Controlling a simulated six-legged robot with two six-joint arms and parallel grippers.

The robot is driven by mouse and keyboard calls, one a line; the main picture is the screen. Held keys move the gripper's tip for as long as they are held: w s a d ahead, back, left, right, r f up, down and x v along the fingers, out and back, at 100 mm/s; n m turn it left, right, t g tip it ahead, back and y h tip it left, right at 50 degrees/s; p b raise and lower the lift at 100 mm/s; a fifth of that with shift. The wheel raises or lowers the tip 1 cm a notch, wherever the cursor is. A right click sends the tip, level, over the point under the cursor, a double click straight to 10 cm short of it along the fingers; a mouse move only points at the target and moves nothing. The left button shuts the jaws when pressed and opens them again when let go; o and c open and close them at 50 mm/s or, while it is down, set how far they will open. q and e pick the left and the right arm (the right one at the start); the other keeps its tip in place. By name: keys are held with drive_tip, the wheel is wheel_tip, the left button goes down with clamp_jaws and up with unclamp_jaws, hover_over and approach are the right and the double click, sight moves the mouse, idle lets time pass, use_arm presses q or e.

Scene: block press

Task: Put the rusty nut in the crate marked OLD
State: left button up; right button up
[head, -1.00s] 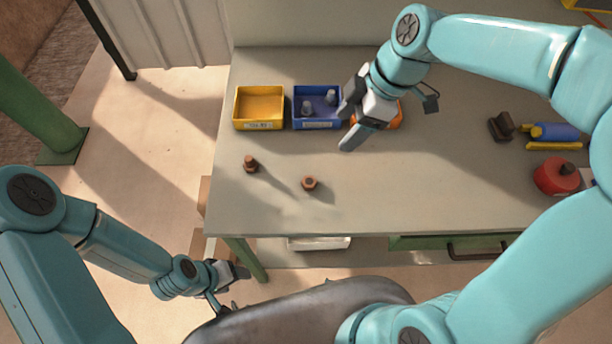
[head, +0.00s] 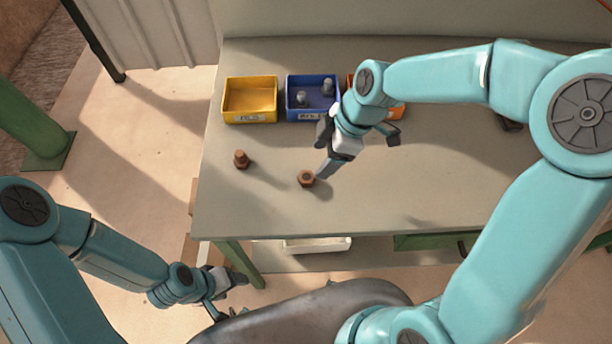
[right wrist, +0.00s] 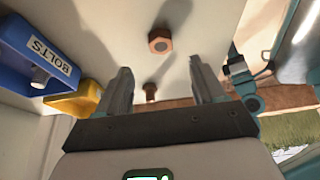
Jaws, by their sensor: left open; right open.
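A rusty brown hex piece, which looks like the nut (head: 306,179), lies on the table; in the right wrist view it (right wrist: 160,41) shows a round centre. A second rusty piece (head: 241,160) stands to its left. My right gripper (head: 325,150) is open and empty, close above and beside the nearer piece. In the right wrist view its fingers (right wrist: 160,70) are apart with nothing between them. A yellow crate (head: 226,105) stands at the back left; its label is hard to read. My left gripper (head: 230,289) is open and empty, low beside the table.
A blue crate (head: 312,117) marked BOLTS holds two grey bolts, right of the yellow crate. An orange crate (head: 397,112) is partly behind my right arm. The front of the table (head: 420,205) is clear. A white tray (head: 318,245) sits below the table.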

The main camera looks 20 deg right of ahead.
sight(307, 177)
drive_tip(key=x, duration=0.3)
drive_tip(key=shift+d, duration=0.1)
drive_tip(key=shift+a+f, duration=0.2)
drive_tip(key=shift+f, duration=0.1)
drive_tip(key=p+x, duration=0.1)
drive_tip(key=x, duration=0.3)
drive_tip(key=shift+f, duration=0.2)
drive_tip(key=shift+a, duration=0.1)
drive_tip(key=c, duration=1.2)
